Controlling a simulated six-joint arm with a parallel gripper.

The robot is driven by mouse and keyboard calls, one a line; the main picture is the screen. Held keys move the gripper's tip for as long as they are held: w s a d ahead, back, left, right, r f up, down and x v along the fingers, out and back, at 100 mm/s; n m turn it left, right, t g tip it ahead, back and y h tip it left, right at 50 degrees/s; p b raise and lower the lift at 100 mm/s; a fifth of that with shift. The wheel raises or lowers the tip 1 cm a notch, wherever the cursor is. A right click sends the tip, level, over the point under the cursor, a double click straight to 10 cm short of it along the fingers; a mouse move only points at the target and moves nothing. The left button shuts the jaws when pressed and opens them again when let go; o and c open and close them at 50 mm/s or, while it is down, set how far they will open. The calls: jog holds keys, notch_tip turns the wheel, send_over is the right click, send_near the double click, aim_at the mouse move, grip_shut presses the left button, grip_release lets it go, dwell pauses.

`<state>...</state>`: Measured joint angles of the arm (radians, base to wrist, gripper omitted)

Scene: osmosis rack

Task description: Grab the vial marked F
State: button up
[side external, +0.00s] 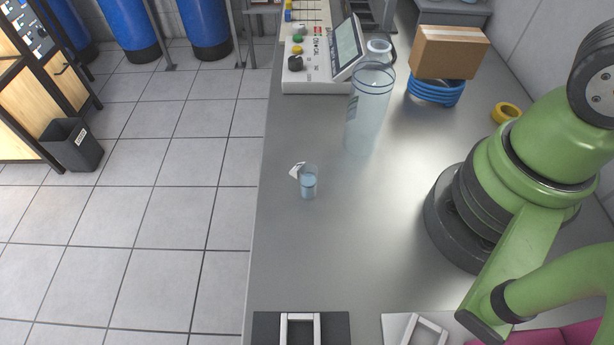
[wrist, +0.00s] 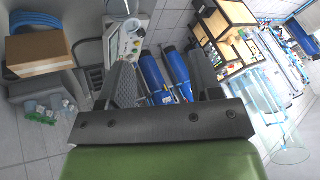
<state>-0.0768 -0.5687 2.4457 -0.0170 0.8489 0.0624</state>
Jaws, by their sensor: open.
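A small clear vial or beaker (side external: 308,184) with bluish contents stands upright on the steel bench in the side view. A small white tag (side external: 297,170) is at its upper left; no letter F is readable. Several small vials (wrist: 45,112) with some green parts are on a grey cabinet at the left of the wrist view, also too small to read. My gripper (wrist: 163,78) is open, its two dark fingers apart with nothing between them. In the side view my gripper is out of frame; only my green arm shows at the right.
A tall clear cylinder (side external: 367,115) stands behind the small vial, near a control box with a screen (side external: 318,60). A cardboard box (side external: 448,52) sits on coiled blue hose (side external: 436,91). A yellow ring (side external: 506,112) lies at the right. The bench's middle is clear.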

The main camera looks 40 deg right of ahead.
jog(key=w+a+f+n+g, duration=0.1)
jog(key=w+a+f+g, duration=0.25)
jog(key=w+f, duration=0.2)
jog(key=n+g+h, duration=0.2)
send_over(309, 171)
jog(key=f, duration=1.3)
jog(key=shift+w+d, duration=0.2)
jog(key=shift+w, duration=0.15)
jog(key=shift+g, duration=0.25)
notch_tip(309, 171, down, 4)
jog(key=shift+s+a+f, duration=0.1)
jog(key=shift+f, duration=0.05)
jog(key=shift+s+a+f, duration=0.1)
jog(key=shift+f, duration=1.45)
jog(key=shift+s+a+f, duration=0.1)
jog(key=shift+f, duration=1.4)
jog(key=c, duration=1)
